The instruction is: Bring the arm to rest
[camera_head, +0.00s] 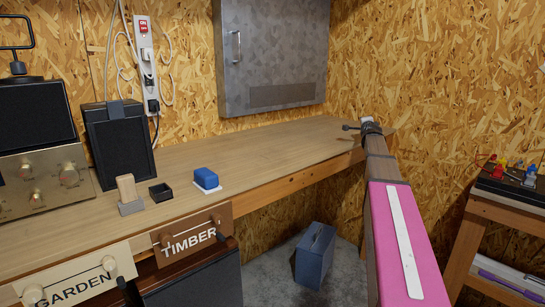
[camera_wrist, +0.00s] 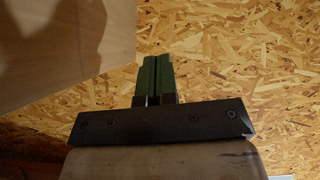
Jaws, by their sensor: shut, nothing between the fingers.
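My gripper (camera_wrist: 157,62) shows in the wrist view with its two green fingers side by side, shut and empty. Its dark crossbar spans the lower middle of that view. The OSB wall (camera_wrist: 250,60) fills the background, and a smooth pale surface is at the upper left. In the head view my pink arm reaches up from the lower right toward the right end of the bench (camera_head: 290,140). The fingers cannot be made out in that view.
A blue block (camera_head: 206,178), a small black tray (camera_head: 160,192) and a wooden block (camera_head: 127,188) sit on the bench's left part. A metal cabinet (camera_head: 275,50) hangs above. A blue-grey case (camera_head: 315,256) stands on the floor. The bench's right half looks mostly clear.

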